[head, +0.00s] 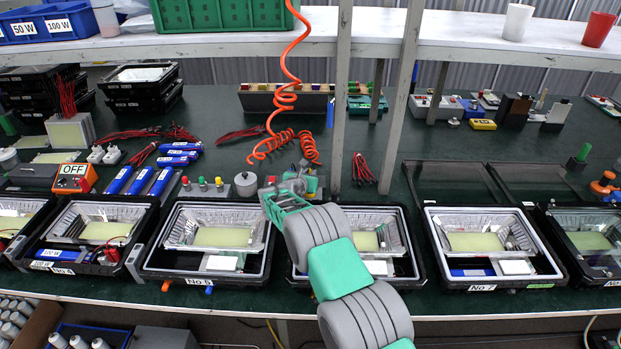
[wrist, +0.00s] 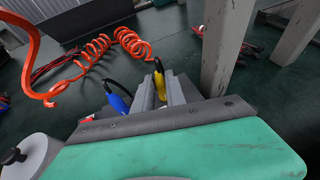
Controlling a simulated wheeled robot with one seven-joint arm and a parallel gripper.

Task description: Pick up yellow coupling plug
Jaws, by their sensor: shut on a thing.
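The yellow coupling plug (wrist: 159,84) stands between the two grey fingers of my gripper (wrist: 161,92) in the wrist view. My gripper is shut on it, and a black cable runs from its top. A blue plug (wrist: 118,103) with its own black cable is just left of the fingers. The palm hides the lower ends of both plugs. In the head view my green and grey wrist (head: 285,204) reaches over the bench behind the front housings, and I cannot make out the yellow plug there.
An orange coiled hose (head: 284,100) hangs behind my gripper. A shelf post (head: 340,110) stands close by on the right. Open floodlight housings (head: 152,260) line the front edge. Small colored-top pieces (head: 202,184) and a grey knob piece (head: 245,184) stand to the left.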

